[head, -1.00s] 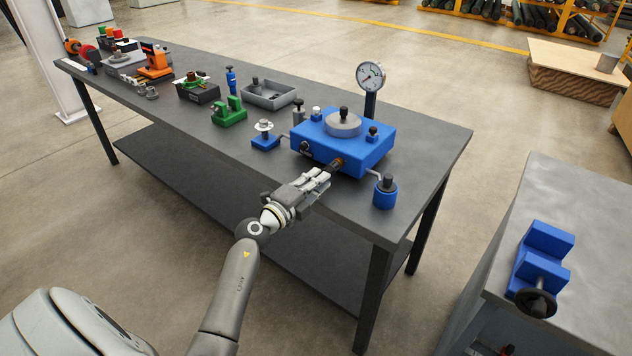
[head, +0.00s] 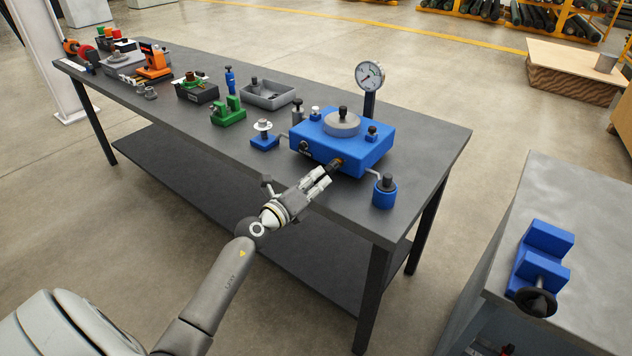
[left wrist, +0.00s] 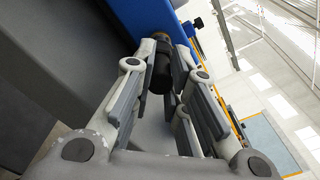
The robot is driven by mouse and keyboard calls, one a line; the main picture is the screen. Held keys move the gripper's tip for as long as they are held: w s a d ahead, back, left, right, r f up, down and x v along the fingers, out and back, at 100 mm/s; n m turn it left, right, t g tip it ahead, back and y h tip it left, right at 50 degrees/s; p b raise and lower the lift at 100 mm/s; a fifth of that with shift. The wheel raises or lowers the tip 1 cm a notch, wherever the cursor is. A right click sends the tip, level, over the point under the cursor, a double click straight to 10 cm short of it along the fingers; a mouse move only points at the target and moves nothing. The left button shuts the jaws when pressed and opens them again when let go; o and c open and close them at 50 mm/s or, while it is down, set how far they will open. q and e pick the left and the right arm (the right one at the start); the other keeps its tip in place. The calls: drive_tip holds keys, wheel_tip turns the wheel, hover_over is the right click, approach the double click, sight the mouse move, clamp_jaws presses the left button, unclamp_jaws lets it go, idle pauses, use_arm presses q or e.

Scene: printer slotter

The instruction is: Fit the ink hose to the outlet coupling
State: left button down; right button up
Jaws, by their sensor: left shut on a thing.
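The blue unit (head: 345,148) stands near the right end of the dark bench. A brass outlet coupling (head: 341,161) sticks out of its front face; it also shows in the left wrist view (left wrist: 160,36). A black cylindrical hose end (left wrist: 161,74) lies in line with the coupling and appears to meet it; how deeply it is seated cannot be told. My left gripper (head: 326,176) is in front of the unit, its fingers shut on the black hose end. My right gripper is not in view.
A pressure gauge (head: 370,76) rises behind the unit. A blue pot with a black knob (head: 384,192) stands at its right, near the bench edge. A small blue stand (head: 264,142) and a green block (head: 229,113) are to the left. The bench's front strip is mostly clear.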

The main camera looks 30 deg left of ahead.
use_arm(q)
drive_tip(key=shift+m, duration=1)
drive_tip(key=c, duration=1.9)
unclamp_jaws()
drive_tip(key=shift+r+m, duration=0.1)
drive_tip(key=shift+m, duration=0.4)
drive_tip(key=o, duration=0.5)
drive_tip(key=shift+w+d, duration=0.1)
drive_tip(key=shift+o, duration=0.2)
drive_tip(key=shift+s+f, duration=0.2)
drive_tip(key=shift+s, duration=0.5)
drive_tip(key=s+a, duration=0.1)
drive_tip(key=s, duration=0.9)
drive_tip(key=shift+s+r, duration=0.15)
drive_tip(key=shift+s, duration=0.2)
